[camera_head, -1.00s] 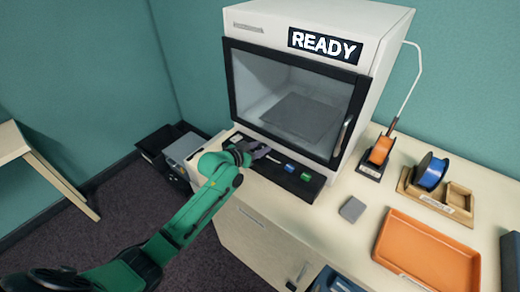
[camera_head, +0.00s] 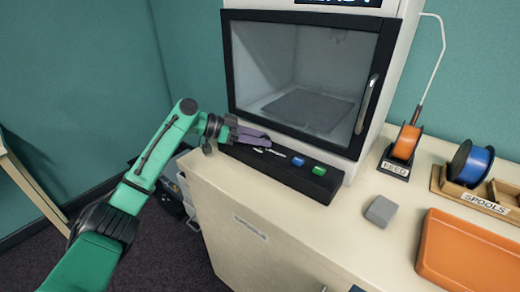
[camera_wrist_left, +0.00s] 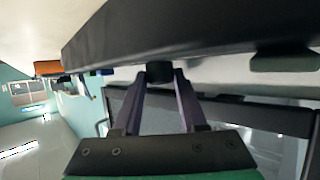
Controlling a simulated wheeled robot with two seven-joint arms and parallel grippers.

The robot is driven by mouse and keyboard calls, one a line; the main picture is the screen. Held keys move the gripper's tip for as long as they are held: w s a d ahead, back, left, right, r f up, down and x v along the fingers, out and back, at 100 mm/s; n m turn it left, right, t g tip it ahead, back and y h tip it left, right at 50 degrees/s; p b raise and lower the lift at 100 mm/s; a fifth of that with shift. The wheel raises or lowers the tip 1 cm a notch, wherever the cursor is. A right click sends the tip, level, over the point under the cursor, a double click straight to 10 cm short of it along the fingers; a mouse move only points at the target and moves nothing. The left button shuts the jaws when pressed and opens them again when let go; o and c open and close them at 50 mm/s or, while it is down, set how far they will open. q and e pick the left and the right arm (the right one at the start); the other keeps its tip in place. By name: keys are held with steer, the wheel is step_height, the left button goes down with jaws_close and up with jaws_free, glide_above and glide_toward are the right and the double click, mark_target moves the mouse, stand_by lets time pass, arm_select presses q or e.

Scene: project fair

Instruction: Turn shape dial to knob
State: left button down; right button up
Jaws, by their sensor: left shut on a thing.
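A long black control panel (camera_head: 335,182) runs along the foot of the printer. My left gripper (camera_head: 262,140) is at its left part, fingers pointing right. In the left wrist view, the two purple-grey fingers (camera_wrist_left: 161,76) are shut on a short dark dial (camera_wrist_left: 159,69) that sticks out of the panel (camera_wrist_left: 200,28). The dial's face and pointer are hidden, so its setting cannot be read. Another dark knob (camera_wrist_left: 285,61) sticks out farther right in that view. My right gripper is not in view.
A blue button (camera_head: 298,160) and a green button (camera_head: 320,170) are on the panel, right of the gripper. The printer door (camera_head: 300,75) is shut. A grey block (camera_head: 380,210), an orange tray (camera_head: 470,255), a feed spool (camera_head: 406,142) and a blue spool (camera_head: 472,163) stand right on the counter.

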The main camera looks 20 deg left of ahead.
arm_select(q)
steer(key=shift+f+m+g, duration=0.1)
steer(key=shift+m+g, duration=0.3)
steer(key=shift+g, duration=0.1)
steer(key=shift+c, duration=2.3)
jaws_free()
steer(key=shift+r, duration=0.25)
